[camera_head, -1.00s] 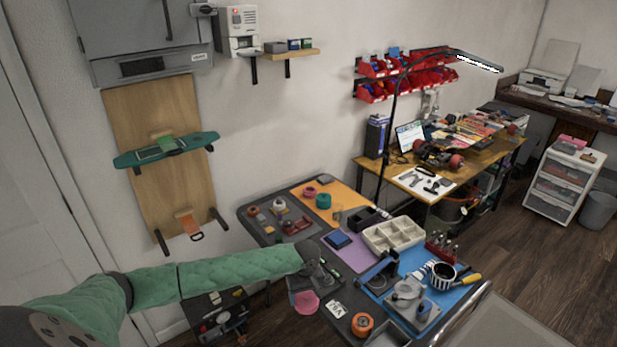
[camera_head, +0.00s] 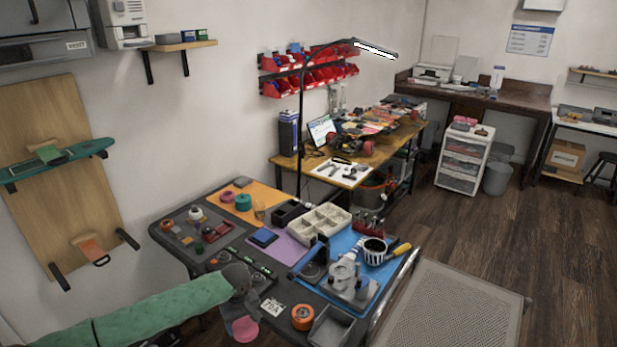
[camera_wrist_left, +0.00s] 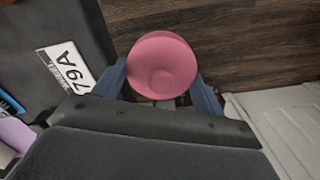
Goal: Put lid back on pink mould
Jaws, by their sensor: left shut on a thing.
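My left gripper (camera_head: 240,306) is shut on a round pink piece (camera_head: 245,328), which looks like the lid. The wrist view shows the pink lid (camera_wrist_left: 162,62) between the blue fingers of the left gripper (camera_wrist_left: 161,88). It has a raised rim and a round middle, and dark floor shows behind it. In the head view it is at the near edge of the dark workbench. A small pink thing (camera_head: 466,120) lies on top of the white drawer unit at the back right; it is too small to tell whether it is the mould. My right gripper is out of view.
The dark workbench (camera_head: 270,318) holds an orange roll (camera_head: 303,317), a grey bin (camera_head: 331,328), a beige divided tray (camera_head: 318,225) and a blue mat with metal parts. The white drawer unit (camera_head: 464,160) stands beside a grey bin (camera_head: 497,179). Wooden floor (camera_head: 480,235) lies open at right.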

